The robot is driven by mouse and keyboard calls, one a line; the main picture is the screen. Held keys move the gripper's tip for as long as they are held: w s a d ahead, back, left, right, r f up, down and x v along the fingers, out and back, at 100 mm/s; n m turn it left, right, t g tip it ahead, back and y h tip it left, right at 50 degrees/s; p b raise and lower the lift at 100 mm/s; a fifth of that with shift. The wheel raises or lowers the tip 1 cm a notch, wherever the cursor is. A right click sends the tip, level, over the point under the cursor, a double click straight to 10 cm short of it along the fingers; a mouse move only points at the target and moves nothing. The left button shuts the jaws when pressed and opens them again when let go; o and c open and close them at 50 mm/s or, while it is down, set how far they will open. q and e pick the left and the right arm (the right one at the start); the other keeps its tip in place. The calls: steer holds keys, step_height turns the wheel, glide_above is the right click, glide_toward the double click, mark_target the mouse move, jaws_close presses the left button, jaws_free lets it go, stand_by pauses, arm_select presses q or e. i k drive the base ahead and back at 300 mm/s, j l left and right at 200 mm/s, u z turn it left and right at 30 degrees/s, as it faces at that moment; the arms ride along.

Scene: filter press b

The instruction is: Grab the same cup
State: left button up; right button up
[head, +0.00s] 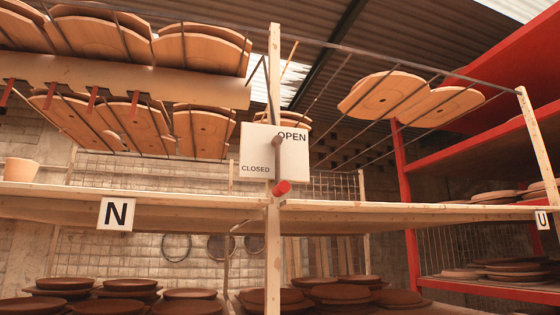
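A light clay-coloured cup (21,172) stands upright on the wooden shelf (180,197) at the far left of the head view. Its rim is wider than its base, and its foot is partly hidden by the shelf's front edge. Neither of my grippers is in view, so where they are relative to the cup does not show.
A wooden post (274,90) carries an OPEN/CLOSED sign (290,155) and a lever with a red tip (283,187). An N label (117,214) hangs on the shelf edge. Terracotta plates (125,285) fill the lower shelf. Red racking (407,190) stands at right.

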mark_target(16, 169)
steer(key=u, duration=1.45)
